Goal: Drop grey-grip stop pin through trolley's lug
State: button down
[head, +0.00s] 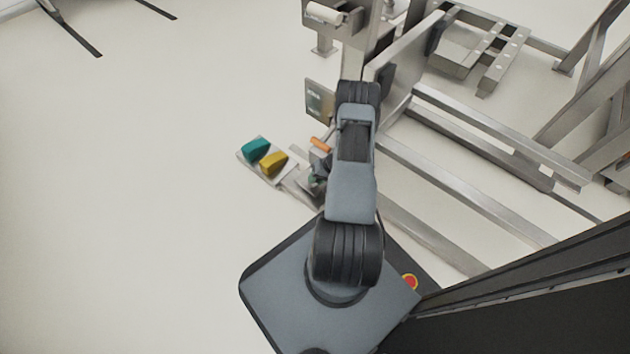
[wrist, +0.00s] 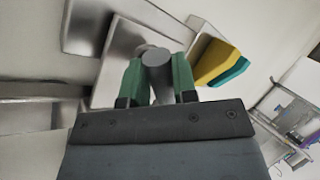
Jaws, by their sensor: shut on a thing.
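My gripper (wrist: 157,75) has green fingers and is shut on the grey grip of the stop pin (wrist: 157,62), which shows as a round grey end between them. The pin's shank is hidden behind the grip, so I cannot tell whether it is in anything. In the head view my gripper (head: 317,182) is mostly hidden by my arm, low over metal parts beside the tray. A bare metal plate (wrist: 118,62) lies behind the grip in the wrist view. I cannot make out the trolley's lug in either view.
A small tray (head: 244,153) left of my gripper carries a teal block (head: 256,149) and a yellow block (head: 273,163). An orange piece (head: 320,145) is close beside my arm. Metal rails (head: 465,190) fill the right. Open floor (head: 120,200) lies left.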

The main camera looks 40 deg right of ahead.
jog(key=shift+w+d+r, duration=0.2)
jog(key=shift+w+d, duration=0.1)
jog(key=shift+d, duration=0.05)
jog(key=shift+s+d+f, duration=0.1)
jog(key=shift+s+f, duration=0.05)
jog(key=shift+f, duration=0.25)
jog(key=c, duration=1.1)
grip_release()
jog(key=shift+f, duration=0.1)
jog(key=shift+c, duration=0.2)
jog(key=o, duration=0.3)
jog(key=shift+a, duration=0.2)
jog(key=shift+s, duration=0.1)
jog(key=shift+r, duration=0.3)
